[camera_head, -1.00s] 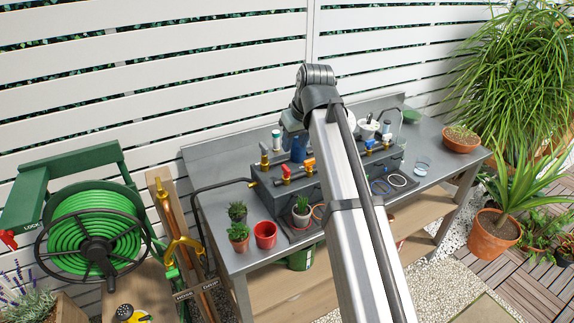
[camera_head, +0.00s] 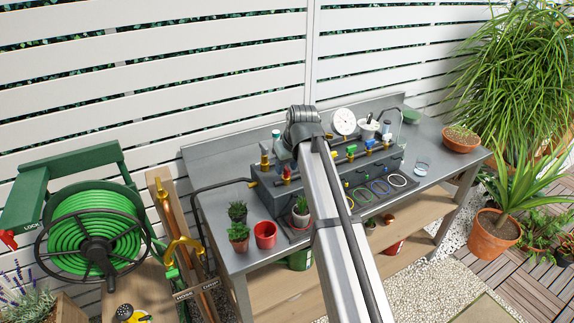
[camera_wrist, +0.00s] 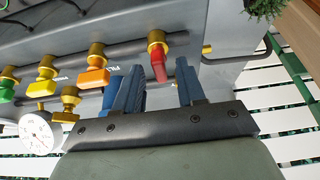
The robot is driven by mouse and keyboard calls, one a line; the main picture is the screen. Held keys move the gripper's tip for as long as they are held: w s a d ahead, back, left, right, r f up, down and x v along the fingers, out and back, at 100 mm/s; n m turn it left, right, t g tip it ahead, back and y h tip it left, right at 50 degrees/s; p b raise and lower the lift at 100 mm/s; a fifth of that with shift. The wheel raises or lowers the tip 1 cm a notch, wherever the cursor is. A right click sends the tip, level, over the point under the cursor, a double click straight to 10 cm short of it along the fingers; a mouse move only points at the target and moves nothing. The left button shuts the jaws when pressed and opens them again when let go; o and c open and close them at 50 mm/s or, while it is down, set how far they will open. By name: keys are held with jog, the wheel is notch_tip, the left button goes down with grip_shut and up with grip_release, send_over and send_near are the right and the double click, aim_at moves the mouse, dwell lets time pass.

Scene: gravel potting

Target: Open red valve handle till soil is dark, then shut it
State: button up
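The red valve handle (camera_wrist: 158,66) sits on a brass fitting on the grey manifold box, at the end of its valve row in the wrist view. It also shows in the head view (camera_head: 286,172), left of my arm. My gripper (camera_wrist: 158,74) is open, with its blue fingers on either side of the red handle and visible gaps between. I cannot tell how deep the handle lies between them. A small potted plant (camera_head: 301,206) stands in front of the box beside my arm. Its soil is too small to judge as dark or light.
Orange (camera_wrist: 96,76) and yellow (camera_wrist: 42,87) handles sit along the same box. A white gauge (camera_wrist: 38,132) is near them. A red pot (camera_head: 265,233) and small plants stand on the bench at left.

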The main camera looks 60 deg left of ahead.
grip_shut()
dwell(0.3)
jog(key=shift+m, duration=0.3)
jog(key=m+t, duration=0.2)
jog(key=m, duration=0.2)
jog(key=shift+s, duration=0.15)
jog(key=m, duration=0.2)
jog(key=m+t+h, duration=0.1)
jog(key=m, duration=0.2)
jog(key=shift+s+a, duration=0.1)
jog(key=shift+a, duration=0.1)
jog(key=m+t+h, duration=0.1)
jog(key=m, duration=0.3)
jog(key=shift+a+h, duration=0.1)
jog(key=shift+h, duration=0.3)
jog(key=shift+m+h, duration=0.8)
jog(key=shift+m, duration=1.3)
jog(key=shift+s, duration=0.1)
